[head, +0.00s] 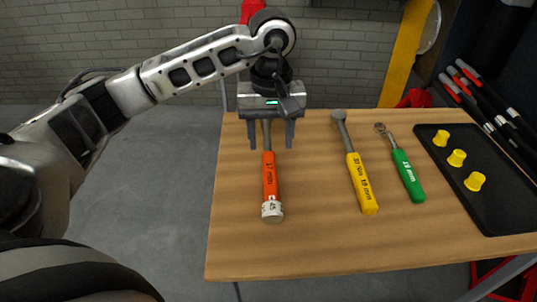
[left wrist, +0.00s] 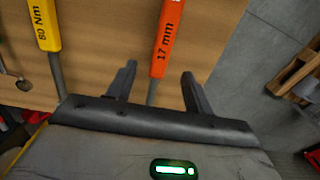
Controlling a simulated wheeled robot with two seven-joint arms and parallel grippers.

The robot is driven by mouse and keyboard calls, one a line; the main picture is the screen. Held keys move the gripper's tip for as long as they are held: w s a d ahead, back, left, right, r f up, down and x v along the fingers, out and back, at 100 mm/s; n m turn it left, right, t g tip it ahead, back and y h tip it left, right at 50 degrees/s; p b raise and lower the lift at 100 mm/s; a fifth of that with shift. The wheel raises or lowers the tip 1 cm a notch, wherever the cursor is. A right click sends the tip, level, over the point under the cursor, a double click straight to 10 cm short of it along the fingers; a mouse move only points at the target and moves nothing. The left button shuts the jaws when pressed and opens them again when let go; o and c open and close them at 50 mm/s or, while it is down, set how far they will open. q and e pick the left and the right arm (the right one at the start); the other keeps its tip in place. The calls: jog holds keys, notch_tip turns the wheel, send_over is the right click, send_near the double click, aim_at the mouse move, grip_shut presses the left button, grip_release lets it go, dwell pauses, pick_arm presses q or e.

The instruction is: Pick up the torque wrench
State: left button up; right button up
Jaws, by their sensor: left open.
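Three wrench-like tools lie on the wooden table (head: 315,240). One has an orange handle (head: 270,178) marked 17 mm, with a white end cap. One has a yellow handle (head: 361,184) with Nm and mm markings. One has a green handle (head: 408,176) and a ring-shaped head. Which is the torque wrench is not certain. My left gripper (head: 271,143) is open and empty above the orange tool's shaft, fingers on either side of it. The left wrist view shows the orange handle (left wrist: 166,40) between the fingers, and the yellow handle (left wrist: 45,25) to the left. My right gripper is not in view.
A black tray (head: 480,212) with three yellow caps (head: 457,158) lies at the table's right. Several tools with red-and-black handles (head: 465,85) stand beyond it. A yellow post (head: 405,55) rises behind the table. The table's front left is bare.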

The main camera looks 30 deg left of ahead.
aim_at(270, 166)
pick_arm(q)
jog(key=f, duration=0.7)
jog(key=shift+s+f, duration=0.2)
jog(key=shift+f, duration=0.2)
jog(key=shift+r, duration=0.1)
grip_shut()
